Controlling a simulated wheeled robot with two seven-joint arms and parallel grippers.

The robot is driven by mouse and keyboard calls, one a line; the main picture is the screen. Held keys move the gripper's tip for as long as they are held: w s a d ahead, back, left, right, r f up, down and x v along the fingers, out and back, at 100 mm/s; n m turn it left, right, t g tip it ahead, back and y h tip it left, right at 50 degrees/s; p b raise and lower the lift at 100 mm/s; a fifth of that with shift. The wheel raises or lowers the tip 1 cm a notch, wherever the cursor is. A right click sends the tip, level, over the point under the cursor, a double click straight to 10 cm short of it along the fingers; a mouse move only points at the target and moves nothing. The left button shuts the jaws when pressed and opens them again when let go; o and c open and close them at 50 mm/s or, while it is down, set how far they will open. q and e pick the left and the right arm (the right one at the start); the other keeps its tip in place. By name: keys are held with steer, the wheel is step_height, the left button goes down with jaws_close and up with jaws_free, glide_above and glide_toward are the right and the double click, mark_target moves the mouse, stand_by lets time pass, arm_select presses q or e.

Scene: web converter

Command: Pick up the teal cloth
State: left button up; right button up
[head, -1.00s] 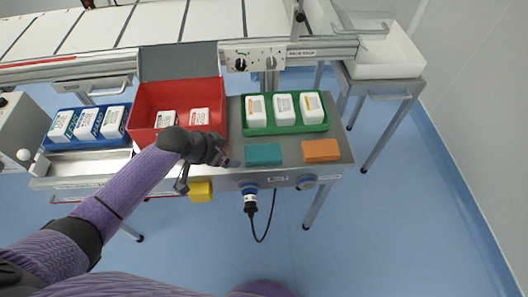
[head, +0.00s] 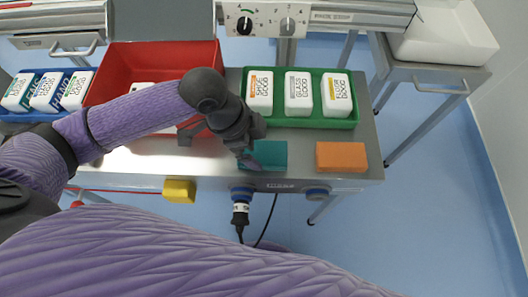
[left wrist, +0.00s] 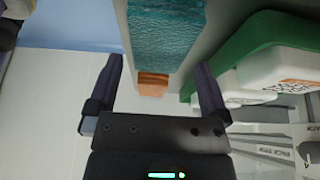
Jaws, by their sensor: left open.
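The teal cloth (head: 270,155) is a flat, textured rectangular block lying at the front edge of the metal bench. It shows large at the top of the left wrist view (left wrist: 165,38). My left gripper (head: 250,154) is at the cloth's left end, and a fingertip overlaps that end in the head view. In the left wrist view the two fingers (left wrist: 160,80) are wide apart with nothing between them, and the cloth lies beyond, roughly in line with the gap. I cannot tell whether a finger touches it. My right gripper is not in view.
An orange block (head: 341,157) lies right of the cloth. A green tray (head: 300,122) with white packs stands just behind. A red bin (head: 118,66) and a blue tray (head: 35,117) are at the left.

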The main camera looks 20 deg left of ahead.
mark_target(261, 152)
arm_select(q)
steer(key=b+x, duration=0.1)
steer(key=x, duration=0.2)
steer(key=shift+s+a, duration=0.15)
steer(key=shift+f, duration=0.3)
steer(key=shift+r, duration=0.25)
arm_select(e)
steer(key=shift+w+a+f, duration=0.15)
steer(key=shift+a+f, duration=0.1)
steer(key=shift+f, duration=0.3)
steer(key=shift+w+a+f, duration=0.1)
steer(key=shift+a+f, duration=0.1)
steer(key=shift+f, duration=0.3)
arm_select(q)
steer(key=shift+f, duration=0.1)
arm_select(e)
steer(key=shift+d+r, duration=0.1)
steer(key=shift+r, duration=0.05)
arm_select(q)
steer(key=c, duration=1.1)
steer(key=shift+o, duration=0.2)
step_height(261, 152, up, 10)
steer(key=p, duration=0.6)
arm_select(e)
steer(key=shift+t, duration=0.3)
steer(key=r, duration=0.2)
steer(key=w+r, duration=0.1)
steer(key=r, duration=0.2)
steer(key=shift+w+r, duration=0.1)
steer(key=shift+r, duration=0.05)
